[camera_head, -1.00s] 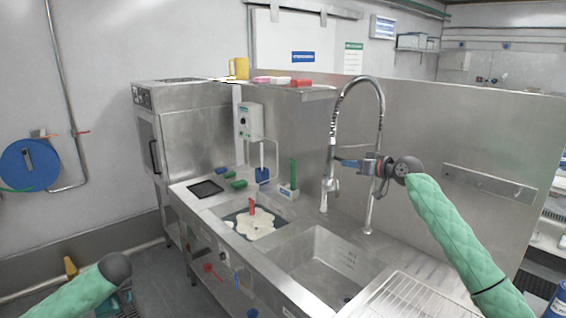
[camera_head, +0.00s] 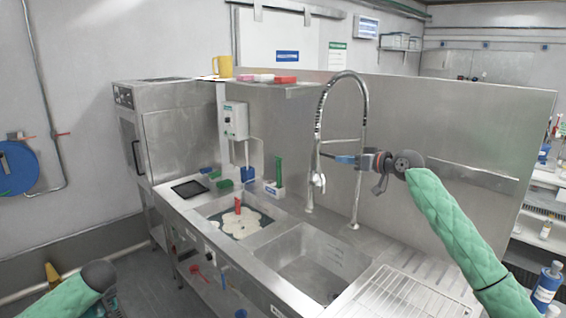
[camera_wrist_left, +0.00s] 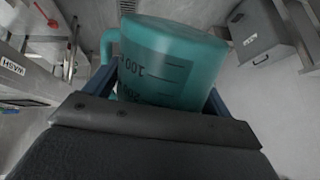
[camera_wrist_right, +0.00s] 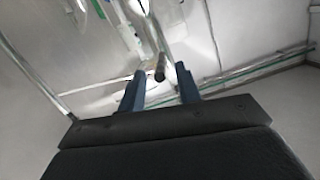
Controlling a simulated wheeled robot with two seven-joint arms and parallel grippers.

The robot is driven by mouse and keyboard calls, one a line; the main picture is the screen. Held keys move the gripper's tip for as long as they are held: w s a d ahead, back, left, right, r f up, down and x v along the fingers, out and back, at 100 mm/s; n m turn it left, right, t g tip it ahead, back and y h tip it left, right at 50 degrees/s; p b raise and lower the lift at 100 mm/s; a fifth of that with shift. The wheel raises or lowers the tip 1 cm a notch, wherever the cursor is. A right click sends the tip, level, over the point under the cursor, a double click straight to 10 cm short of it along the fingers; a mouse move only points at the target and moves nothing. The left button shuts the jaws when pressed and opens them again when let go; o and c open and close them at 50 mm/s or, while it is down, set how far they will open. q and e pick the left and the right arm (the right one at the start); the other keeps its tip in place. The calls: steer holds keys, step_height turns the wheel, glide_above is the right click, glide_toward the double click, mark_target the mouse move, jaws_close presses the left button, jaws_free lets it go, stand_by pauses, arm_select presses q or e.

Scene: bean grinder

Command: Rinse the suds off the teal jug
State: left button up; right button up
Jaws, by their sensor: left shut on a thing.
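The teal jug (camera_wrist_left: 175,62) fills the upper middle of the left wrist view, with dark measuring marks on its side and a handle at its left. My left gripper (camera_wrist_left: 165,98) is shut on it. No suds can be made out on the part that shows. In the head view my left arm is at the lower left, its gripper mostly hidden. My right gripper (camera_head: 340,158) is in front of the tall spring tap (camera_head: 318,125), above the sink (camera_head: 310,265). Its fingers stand apart in the right wrist view (camera_wrist_right: 160,88), with a dark rod end showing between them.
A left basin (camera_head: 212,215) holds pale foam (camera_head: 242,226) and a red item (camera_head: 238,204). A wire rack (camera_head: 400,295) lies on the drainboard at the right. A green upright item (camera_head: 278,170) stands behind the basins. A steel machine (camera_head: 170,135) stands at the left.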

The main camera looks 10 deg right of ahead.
arm_select(q)
step_height(320, 180, down, 3)
steer(key=shift+r+b, duration=0.15)
steer(key=shift+b, duration=0.9)
steer(key=shift+f, duration=0.2)
arm_select(e)
steer(key=v, duration=0.7)
steer(key=shift+s, duration=0.2)
steer(key=shift+d, duration=0.2)
